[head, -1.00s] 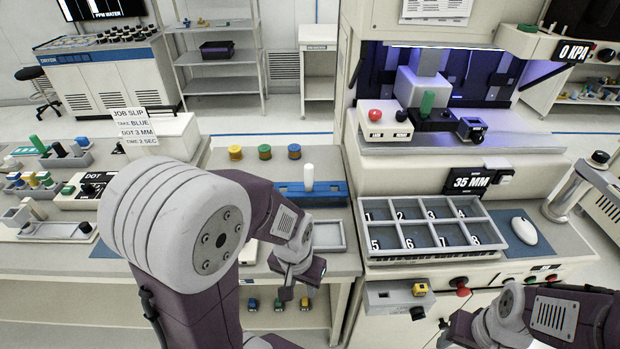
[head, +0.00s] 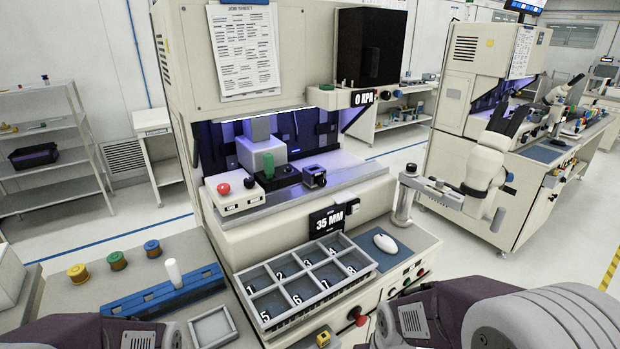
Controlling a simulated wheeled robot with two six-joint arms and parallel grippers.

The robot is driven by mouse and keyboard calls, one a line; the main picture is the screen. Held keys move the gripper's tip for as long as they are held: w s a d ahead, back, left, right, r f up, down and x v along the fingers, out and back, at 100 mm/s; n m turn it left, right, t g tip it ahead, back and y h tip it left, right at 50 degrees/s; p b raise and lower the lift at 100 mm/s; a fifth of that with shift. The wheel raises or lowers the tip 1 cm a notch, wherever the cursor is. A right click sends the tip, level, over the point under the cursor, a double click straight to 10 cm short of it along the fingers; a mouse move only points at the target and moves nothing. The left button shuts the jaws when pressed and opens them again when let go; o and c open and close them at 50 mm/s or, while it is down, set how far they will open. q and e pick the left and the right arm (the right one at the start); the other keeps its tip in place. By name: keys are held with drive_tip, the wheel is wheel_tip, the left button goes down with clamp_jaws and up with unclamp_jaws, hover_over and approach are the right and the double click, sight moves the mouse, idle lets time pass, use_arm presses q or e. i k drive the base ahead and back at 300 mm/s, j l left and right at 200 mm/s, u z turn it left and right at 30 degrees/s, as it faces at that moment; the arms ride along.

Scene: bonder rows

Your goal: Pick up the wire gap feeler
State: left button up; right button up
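I cannot pick out a wire gap feeler with certainty in the head view. A small yellow item (head: 323,338) sits at the bottom edge, below the numbered tray (head: 262,318); it is partly cut off and I cannot tell what it is. My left arm shows at the bottom left, in front of the bench, and its gripper is below the picture. My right arm shows at the bottom right, and its gripper is also out of the picture.
A blue fixture (head: 205,283) with a white peg (head: 174,272), several coloured spools (head: 117,260) and an empty small tray (head: 213,327) are on the left bench. The bonder (head: 290,215) stands behind; another machine (head: 470,110) is farther right.

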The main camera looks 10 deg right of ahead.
sight(172, 265)
drive_tip(key=j+u, duration=0.4)
drive_tip(key=j, duration=0.15)
drive_tip(key=i+j+u, duration=0.15)
drive_tip(key=j+u, duration=0.25)
drive_tip(key=j, duration=0.15)
